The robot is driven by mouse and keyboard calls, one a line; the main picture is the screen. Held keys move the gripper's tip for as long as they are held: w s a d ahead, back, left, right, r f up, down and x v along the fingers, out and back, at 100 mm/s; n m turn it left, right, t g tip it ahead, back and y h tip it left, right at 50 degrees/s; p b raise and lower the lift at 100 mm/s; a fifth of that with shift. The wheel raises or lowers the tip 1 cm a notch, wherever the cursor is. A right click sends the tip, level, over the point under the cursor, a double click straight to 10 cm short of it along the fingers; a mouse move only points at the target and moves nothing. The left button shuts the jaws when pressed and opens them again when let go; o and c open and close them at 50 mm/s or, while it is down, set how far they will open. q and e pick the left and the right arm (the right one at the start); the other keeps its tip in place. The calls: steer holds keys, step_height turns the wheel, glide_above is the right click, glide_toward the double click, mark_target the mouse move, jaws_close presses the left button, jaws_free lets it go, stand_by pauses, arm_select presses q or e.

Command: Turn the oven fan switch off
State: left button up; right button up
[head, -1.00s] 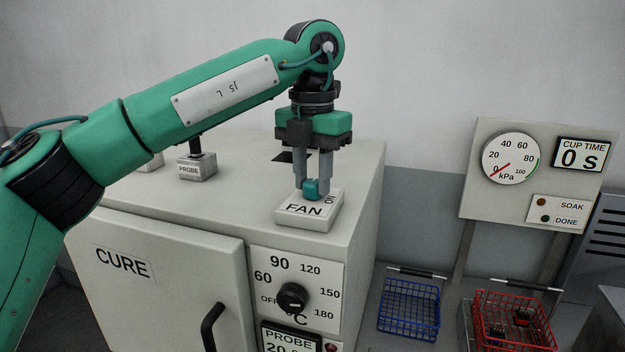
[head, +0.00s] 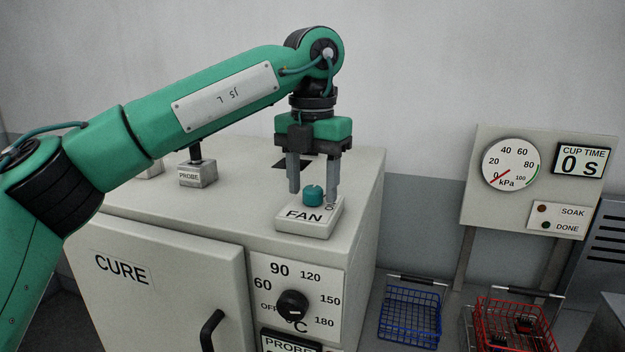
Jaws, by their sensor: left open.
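The fan switch box (head: 309,221) is a pale block labelled FAN on the top of the oven, near its front right edge. Its teal switch knob (head: 313,195) stands up from the box. My left gripper (head: 313,198) points straight down over the box and is open. One finger is on each side of the knob, with a visible gap on both sides. The marks beside the knob are partly hidden by the right finger, so I cannot read the switch's setting. My right gripper is not in view.
The oven (head: 160,228) has a closed CURE door with a black handle. A temperature dial (head: 292,305) is on its front. A PROBE block (head: 197,174) stands left on top. A blue basket (head: 409,315), a red basket (head: 515,325) and a gauge panel (head: 480,208) are to the right.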

mark_target(313, 188)
arm_select(q)
steer(key=shift+r, duration=0.3)
step_height(313, 188, up, 5)
steer(key=shift+f+b, duration=0.1)
steer(key=shift+b, duration=0.3)
step_height(313, 188, up, 8)
steer(key=p, duration=0.1)
steer(key=shift+r+p, duration=0.2)
steer(key=shift+p, duration=0.1)
